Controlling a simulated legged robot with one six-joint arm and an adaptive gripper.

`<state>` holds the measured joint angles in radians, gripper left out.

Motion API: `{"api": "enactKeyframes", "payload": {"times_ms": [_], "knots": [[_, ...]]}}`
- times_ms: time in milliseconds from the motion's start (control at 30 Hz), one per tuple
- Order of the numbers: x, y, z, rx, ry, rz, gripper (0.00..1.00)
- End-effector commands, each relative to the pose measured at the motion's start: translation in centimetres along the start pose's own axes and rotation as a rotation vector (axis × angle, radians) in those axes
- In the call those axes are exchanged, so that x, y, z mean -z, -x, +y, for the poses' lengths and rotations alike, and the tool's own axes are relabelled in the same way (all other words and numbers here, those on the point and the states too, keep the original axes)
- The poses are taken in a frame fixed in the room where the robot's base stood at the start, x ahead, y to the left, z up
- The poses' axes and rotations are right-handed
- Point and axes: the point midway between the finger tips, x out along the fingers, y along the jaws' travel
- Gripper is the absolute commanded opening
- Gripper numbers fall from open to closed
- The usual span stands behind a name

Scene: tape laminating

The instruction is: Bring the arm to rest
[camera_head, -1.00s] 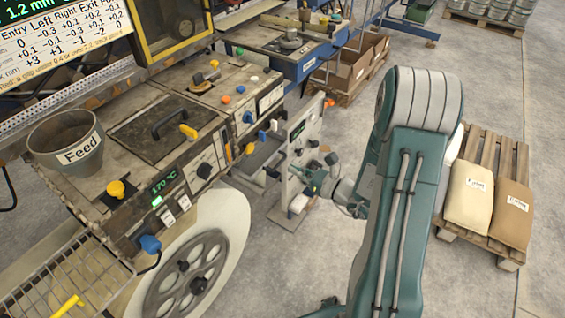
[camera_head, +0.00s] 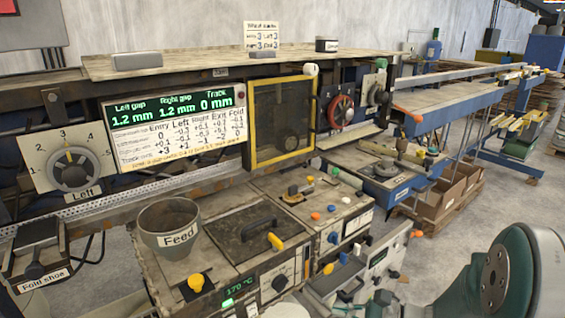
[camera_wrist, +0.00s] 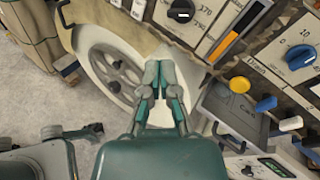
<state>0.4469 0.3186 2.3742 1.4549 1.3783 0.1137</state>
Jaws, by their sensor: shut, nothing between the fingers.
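My gripper (camera_wrist: 161,80) shows in the wrist view with its fingers together and nothing between them. It hangs in front of the machine, over a large pale wheel (camera_wrist: 98,62) with a grey spoked hub. In the head view part of my teal arm (camera_head: 505,275) fills the lower right corner. Around the lower middle edge, small teal parts near the control boxes may be my gripper, but I cannot make them out clearly.
The laminating machine carries a Feed cup (camera_head: 168,232), a lit display (camera_head: 175,118) and a yellow-framed window (camera_head: 280,120). Knobs and levers, including a yellow knob (camera_wrist: 240,84), lie close right of my gripper. Grey floor (camera_head: 445,262) is open at the right.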

Motion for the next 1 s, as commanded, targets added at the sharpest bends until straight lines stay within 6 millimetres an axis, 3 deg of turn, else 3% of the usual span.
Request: {"api": "enactKeyframes", "payload": {"times_ms": [33,200,500,700,1000], "knots": [[-1.5,-0.4,1.1,-0.075,0.078,0.027,0.0],[-4.7,-0.4,5.1,-0.321,0.338,0.142,0.0],[-7.7,2.6,9.8,-0.682,0.845,0.386,0.0],[-9.3,5.8,10.6,-0.861,1.208,0.579,0.0],[-12.4,10.1,9.5,-1.011,1.661,0.855,0.0]]}}
